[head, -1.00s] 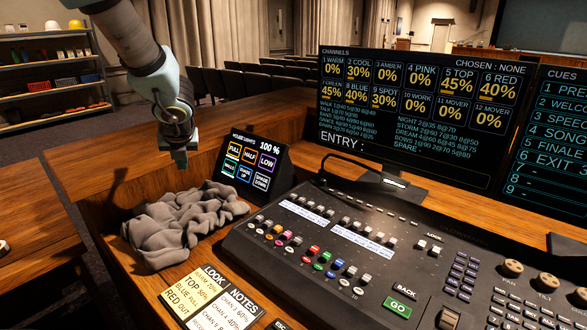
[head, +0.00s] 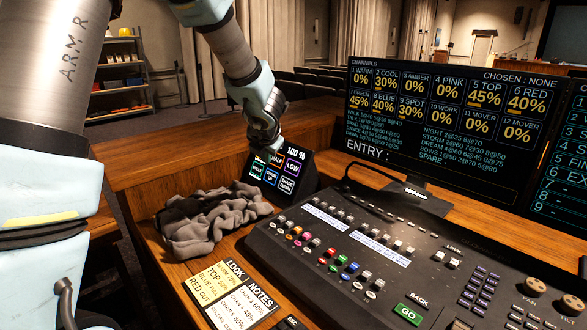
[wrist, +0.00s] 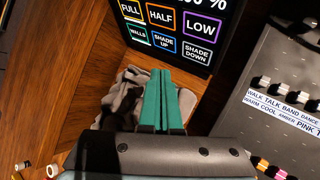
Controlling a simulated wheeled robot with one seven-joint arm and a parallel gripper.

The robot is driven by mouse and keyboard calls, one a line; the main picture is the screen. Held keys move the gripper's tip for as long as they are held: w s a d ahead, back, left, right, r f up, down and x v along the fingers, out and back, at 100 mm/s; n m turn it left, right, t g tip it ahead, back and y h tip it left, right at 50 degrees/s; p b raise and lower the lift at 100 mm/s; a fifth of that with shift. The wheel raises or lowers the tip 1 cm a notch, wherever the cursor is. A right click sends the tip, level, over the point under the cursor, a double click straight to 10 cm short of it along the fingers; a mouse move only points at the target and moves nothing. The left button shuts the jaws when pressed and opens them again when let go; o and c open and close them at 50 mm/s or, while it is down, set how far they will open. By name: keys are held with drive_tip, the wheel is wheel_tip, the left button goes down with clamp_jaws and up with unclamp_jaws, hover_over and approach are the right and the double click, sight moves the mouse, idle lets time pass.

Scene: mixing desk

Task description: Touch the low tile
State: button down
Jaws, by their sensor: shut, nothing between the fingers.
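The LOW tile (head: 292,165) is a purple-outlined tile at the right of the upper row on the small tilted house lights panel (head: 305,187). It also shows clear in the wrist view (wrist: 202,28). My gripper (head: 268,151) is shut and empty. In the head view it overlaps the panel's upper left, hiding the FULL tile and part of the HALF tile. In the wrist view its green fingers (wrist: 163,76) point up the picture, with tips below the SHADE UP tile (wrist: 164,42). I cannot tell how far the tips are from the screen.
A crumpled grey cloth (head: 210,222) lies left of the panel, below my fingers in the wrist view. The mixing desk (head: 345,250) stands right of the panel, and a large channels monitor (head: 440,125) behind it. Note cards (head: 232,290) lie in front.

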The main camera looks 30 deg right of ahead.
approach(288, 168)
drive_tip(key=shift+a+x, duration=0.2)
drive_tip(key=shift+x, duration=1.05)
drive_tip(key=shift+a+x, duration=0.25)
drive_tip(key=shift+x, duration=0.95)
drive_tip(key=shift+d+f, duration=0.15)
drive_tip(key=shift+w+d+f, duration=0.1)
drive_tip(key=shift+d, duration=0.1)
drive_tip(key=shift+w+d+f+p, duration=0.1)
drive_tip(key=shift+d+f+p, duration=0.05)
drive_tip(key=shift+d+p, duration=0.15)
idle(0.6)
drive_tip(key=shift+a, duration=0.1)
drive_tip(key=shift+s+a+r, duration=0.2)
drive_tip(key=shift+a+r, duration=0.15)
drive_tip(key=shift+a, duration=0.2)
drive_tip(key=shift+a, duration=0.1)
